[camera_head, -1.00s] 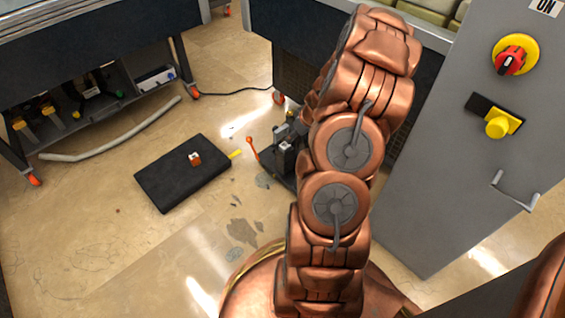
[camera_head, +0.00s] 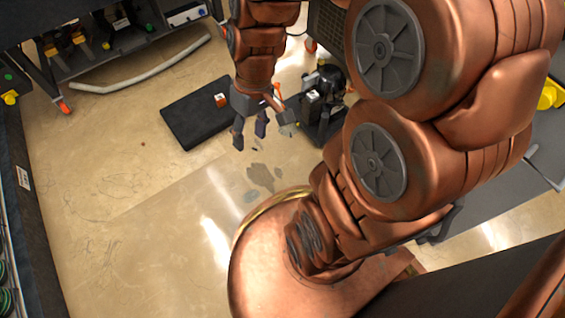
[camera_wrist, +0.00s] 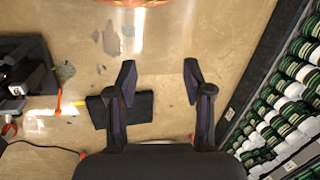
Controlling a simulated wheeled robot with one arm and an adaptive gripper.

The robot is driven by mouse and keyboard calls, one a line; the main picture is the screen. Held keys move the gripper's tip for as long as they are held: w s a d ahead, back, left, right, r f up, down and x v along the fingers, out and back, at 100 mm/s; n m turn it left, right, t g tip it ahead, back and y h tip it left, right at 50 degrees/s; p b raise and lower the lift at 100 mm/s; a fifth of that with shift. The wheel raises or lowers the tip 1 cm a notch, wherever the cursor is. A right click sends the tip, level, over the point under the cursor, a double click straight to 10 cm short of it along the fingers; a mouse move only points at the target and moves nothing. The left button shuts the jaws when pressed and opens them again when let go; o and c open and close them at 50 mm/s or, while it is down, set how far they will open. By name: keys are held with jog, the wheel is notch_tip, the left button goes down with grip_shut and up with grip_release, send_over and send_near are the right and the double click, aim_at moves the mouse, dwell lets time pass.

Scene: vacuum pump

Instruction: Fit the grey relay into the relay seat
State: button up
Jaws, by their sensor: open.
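My gripper (camera_head: 250,138) hangs over the floor just in front of the black mat (camera_head: 186,124) in the head view. In the wrist view its two fingers (camera_wrist: 160,82) are spread wide apart with nothing between them. A small orange and white block (camera_head: 221,99) lies on the mat. The dark vacuum pump unit (camera_head: 322,115) stands on the floor to the right of the mat, with blocky parts on it. It also shows at the left of the wrist view (camera_wrist: 22,75). I cannot pick out the grey relay or its seat for certain.
A dark bench with a lower shelf (camera_head: 115,45) stands at the back left, with a pale hose (camera_head: 140,76) on the floor before it. Racks of green and white items (camera_wrist: 285,115) line the wrist view's right. Open floor (camera_head: 110,200) lies left.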

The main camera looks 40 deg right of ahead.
jog(key=s+r+m+g+h, duration=0.1)
jog(key=s+r+g+h, duration=0.1)
jog(key=s, duration=1)
jog(key=shift+r+m+h, duration=0.3)
jog(key=shift+r+h, duration=0.1)
jog(key=shift+r, duration=0.2)
